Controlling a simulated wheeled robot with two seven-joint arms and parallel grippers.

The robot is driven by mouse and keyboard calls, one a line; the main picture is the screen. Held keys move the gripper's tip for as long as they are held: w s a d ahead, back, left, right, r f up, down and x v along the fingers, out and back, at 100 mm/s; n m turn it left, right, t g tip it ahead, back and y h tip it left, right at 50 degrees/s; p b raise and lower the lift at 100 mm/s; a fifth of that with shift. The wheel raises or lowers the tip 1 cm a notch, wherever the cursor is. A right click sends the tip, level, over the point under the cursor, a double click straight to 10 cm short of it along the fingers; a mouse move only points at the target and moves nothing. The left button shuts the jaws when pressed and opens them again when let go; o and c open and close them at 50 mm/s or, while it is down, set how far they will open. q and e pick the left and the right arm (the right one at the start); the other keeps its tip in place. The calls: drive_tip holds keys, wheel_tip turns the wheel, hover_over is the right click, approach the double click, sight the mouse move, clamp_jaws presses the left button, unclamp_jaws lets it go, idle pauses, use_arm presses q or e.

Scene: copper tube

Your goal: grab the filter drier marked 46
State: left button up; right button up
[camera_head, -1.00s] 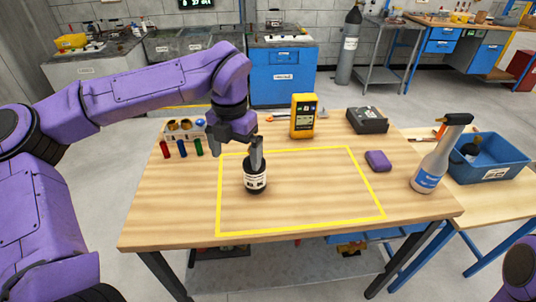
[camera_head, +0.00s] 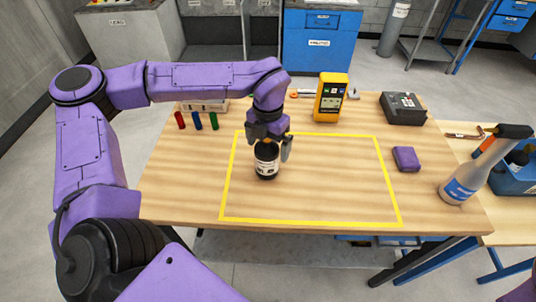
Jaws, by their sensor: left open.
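A small black cylinder with a white label (camera_head: 266,168), which looks like the filter drier, stands upright inside the yellow outline on the wooden table. The mark on its label is too small to read. My left gripper (camera_head: 274,150) is open and points down right at its top. One finger hangs to the right of the cylinder, with a small gap showing. The other finger is hard to make out, and the gripper body hides part of the cylinder's top. My right gripper is not in view.
A yellow meter (camera_head: 331,97) and a dark box (camera_head: 403,108) stand at the back. A purple block (camera_head: 406,158) and a spray bottle (camera_head: 484,166) are on the right. Red, blue and green tubes (camera_head: 197,121) are at the back left. The outlined area right of the cylinder is clear.

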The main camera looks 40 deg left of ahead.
use_arm(q)
drive_tip(key=shift+s+f, duration=0.15)
drive_tip(key=shift+f, duration=0.05)
drive_tip(key=shift+s+r, duration=0.1)
drive_tip(key=shift+s, duration=0.05)
clamp_jaws()
